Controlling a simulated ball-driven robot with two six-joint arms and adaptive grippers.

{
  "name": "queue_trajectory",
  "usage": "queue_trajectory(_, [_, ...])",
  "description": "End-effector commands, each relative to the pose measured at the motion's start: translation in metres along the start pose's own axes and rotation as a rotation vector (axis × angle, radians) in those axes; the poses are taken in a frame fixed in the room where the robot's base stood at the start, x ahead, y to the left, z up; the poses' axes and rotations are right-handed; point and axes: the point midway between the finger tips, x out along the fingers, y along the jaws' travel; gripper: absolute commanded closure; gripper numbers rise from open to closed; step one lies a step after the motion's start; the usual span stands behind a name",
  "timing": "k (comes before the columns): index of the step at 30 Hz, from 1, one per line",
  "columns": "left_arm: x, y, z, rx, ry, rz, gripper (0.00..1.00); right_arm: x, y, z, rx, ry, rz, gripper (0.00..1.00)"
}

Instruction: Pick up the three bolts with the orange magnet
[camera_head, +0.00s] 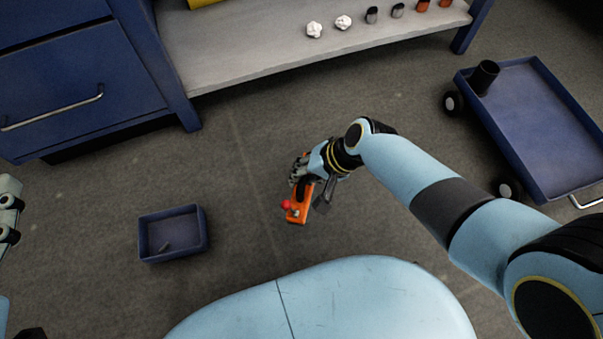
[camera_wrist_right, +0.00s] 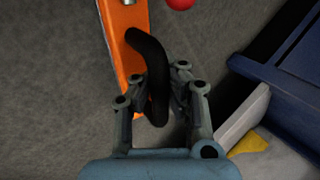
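The orange magnet (camera_head: 300,212) is a flat orange bar with a black handle (camera_wrist_right: 150,65) and a red ball (camera_head: 286,204) at its side. My right gripper (camera_head: 303,177) is closed around the handle, as the right wrist view also shows (camera_wrist_right: 158,105). A small silvery spot shows on the bar by the red ball; I cannot tell if it is a bolt. A blue tray (camera_head: 201,243) lies on the floor to the left, apart from the magnet. One small dark bolt (camera_head: 163,246) shows in it. Grey parts of my left gripper (camera_head: 9,212) show at the left edge, cut off.
A blue workbench (camera_head: 75,85) with a grey lower shelf (camera_head: 235,52) stands at the back, holding several small items. A blue cart (camera_head: 535,120) with a dark cup (camera_head: 484,77) stands at the right. The floor between tray and magnet is clear.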

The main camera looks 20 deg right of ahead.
Motion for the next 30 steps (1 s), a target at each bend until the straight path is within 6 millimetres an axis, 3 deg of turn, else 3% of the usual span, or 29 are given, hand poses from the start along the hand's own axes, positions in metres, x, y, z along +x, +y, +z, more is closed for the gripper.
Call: queue_trajectory(30, [-0.037, 0.002, 0.065, -0.028, -0.315, -0.003, 0.60, -0.013, -0.009, -0.001, -0.001, 0.002, -0.002, 1.00])
